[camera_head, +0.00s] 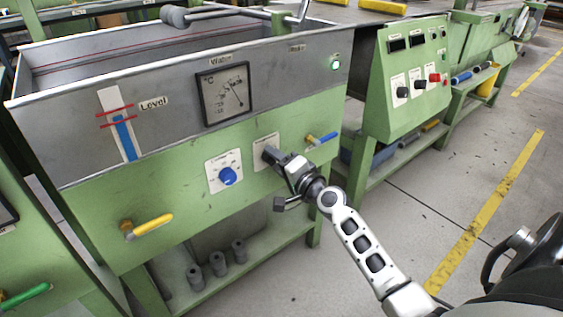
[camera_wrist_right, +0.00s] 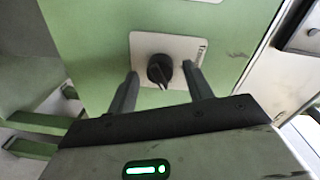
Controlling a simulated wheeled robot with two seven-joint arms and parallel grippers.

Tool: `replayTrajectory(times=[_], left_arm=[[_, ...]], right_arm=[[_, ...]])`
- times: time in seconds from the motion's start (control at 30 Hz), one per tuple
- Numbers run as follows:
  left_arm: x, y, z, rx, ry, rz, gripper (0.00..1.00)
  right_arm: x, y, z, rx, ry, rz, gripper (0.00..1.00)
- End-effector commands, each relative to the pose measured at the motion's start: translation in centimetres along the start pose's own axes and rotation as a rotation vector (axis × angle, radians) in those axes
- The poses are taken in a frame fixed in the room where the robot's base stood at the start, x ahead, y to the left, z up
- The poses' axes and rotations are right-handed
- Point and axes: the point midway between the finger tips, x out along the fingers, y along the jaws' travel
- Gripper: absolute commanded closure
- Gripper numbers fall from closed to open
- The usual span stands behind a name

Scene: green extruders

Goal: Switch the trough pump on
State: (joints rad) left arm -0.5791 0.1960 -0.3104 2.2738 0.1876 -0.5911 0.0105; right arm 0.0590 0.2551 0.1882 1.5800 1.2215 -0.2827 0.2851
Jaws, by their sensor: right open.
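The trough (camera_head: 100,185) is a green and grey metal tank at the left of the head view. A white plate (camera_head: 266,140) sits on its green front panel. In the wrist view a black rotary knob (camera_wrist_right: 160,68) is on that white plate (camera_wrist_right: 178,43). My right gripper (camera_head: 270,154) is in front of the plate and hides the knob in the head view. In the wrist view its two open fingers (camera_wrist_right: 160,76) are on either side of the knob, with gaps showing. Whether the fingertips reach the knob's depth is unclear. My left gripper is out of view.
A blue knob (camera_head: 228,176) is left of the plate, and a blue-handled valve (camera_head: 322,139) is right of it. A yellow-handled valve (camera_head: 150,225) is lower left. A green light (camera_head: 335,63) glows at the upper right. Another green control cabinet (camera_head: 410,70) stands beyond.

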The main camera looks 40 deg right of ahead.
Motion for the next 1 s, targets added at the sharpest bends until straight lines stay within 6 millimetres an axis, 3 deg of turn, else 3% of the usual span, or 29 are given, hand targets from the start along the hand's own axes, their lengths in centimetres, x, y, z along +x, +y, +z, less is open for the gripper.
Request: replayTrajectory(times=[0.17,0.5,0.7,1.0], left_arm=[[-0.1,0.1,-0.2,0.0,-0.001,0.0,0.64],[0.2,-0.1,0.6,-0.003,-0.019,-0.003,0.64],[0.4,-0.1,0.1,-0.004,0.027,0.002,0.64],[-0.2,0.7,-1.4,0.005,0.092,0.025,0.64]], right_arm=[[-1.5,0.1,0.0,-0.001,0.0,0.002,0.49],[-9.4,0.3,0.1,-0.002,-0.002,0.005,0.49],[-13.5,0.3,0.1,-0.002,-0.003,0.004,0.49],[-15.9,0.1,0.0,0.0,0.0,0.001,0.49]])
